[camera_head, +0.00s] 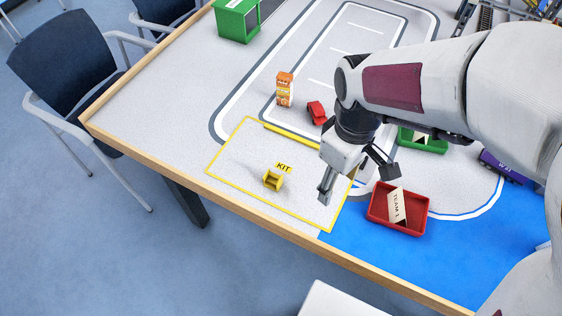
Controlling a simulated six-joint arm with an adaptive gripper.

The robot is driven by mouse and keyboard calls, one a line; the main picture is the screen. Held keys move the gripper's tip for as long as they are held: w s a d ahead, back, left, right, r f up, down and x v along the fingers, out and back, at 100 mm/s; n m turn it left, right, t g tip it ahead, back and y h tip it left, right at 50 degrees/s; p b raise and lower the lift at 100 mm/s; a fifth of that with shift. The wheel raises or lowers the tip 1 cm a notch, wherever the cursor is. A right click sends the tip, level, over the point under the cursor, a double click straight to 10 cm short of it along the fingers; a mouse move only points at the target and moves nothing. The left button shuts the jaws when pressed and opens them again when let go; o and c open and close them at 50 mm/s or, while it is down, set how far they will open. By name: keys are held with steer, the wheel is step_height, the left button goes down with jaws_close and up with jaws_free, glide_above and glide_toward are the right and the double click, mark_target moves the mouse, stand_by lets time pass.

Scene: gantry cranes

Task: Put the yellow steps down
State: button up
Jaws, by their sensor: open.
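The yellow steps (273,180) are a small yellow block with a darker front. They rest on the table inside a yellow-outlined area, just in front of a yellow KIT label (283,167). My gripper (354,183) is to the right of the steps, at the right edge of the outlined area.
A red tray (408,229) with a TEAM 1 card (396,204) is right of my gripper. A green tray (436,147) is partly hidden by my arm. A red car (316,112) and an orange carton (285,88) stand farther back. The outlined area is otherwise largely clear.

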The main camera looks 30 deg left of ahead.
mark_target(276, 182)
steer(key=w+a+f+n, duration=0.1)
steer(key=a+f+n, duration=0.2)
steer(key=a+n, duration=0.2)
steer(key=w+a+f+n, duration=0.1)
steer(key=a+f+n, duration=0.2)
steer(key=a+n, duration=0.2)
steer(key=w+a+f+n, duration=0.1)
steer(key=a+f+n, duration=0.3)
steer(key=a+n, duration=0.2)
steer(key=shift+n, duration=1)
steer(key=shift+w+a+n, duration=0.1)
steer(key=shift+n, duration=1.7)
steer(key=shift+a+f, duration=0.1)
steer(key=shift+f, duration=1.15)
